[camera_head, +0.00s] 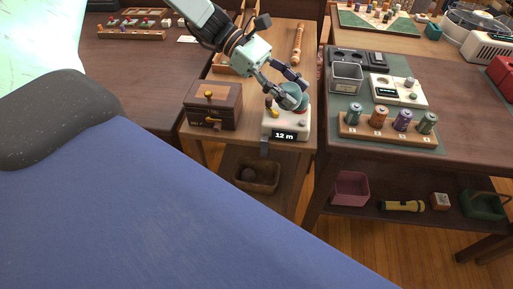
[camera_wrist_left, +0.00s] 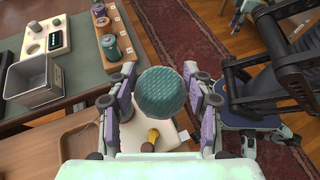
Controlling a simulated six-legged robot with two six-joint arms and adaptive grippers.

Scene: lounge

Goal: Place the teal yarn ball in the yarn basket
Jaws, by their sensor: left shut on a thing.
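The teal yarn ball (camera_wrist_left: 161,94) sits between the two fingers of my left gripper (camera_wrist_left: 160,98), which is shut on it. In the head view my left gripper (camera_head: 290,93) is over a cream device (camera_head: 286,128) with a display reading "12 m"; the ball (camera_head: 299,89) is partly hidden there by the fingers. I cannot tell whether the ball touches the device. A brown basket (camera_head: 257,181), likely the yarn basket, stands on the lower level below, with a dark round thing inside. My right gripper is not in view.
A wooden drawer box (camera_head: 212,103) stands left of the device. On the right table are a grey bin (camera_head: 346,78) and a wooden rack (camera_head: 388,130) with several thread spools. A pink bin (camera_head: 350,188) and a flashlight (camera_head: 402,206) are on the shelf below.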

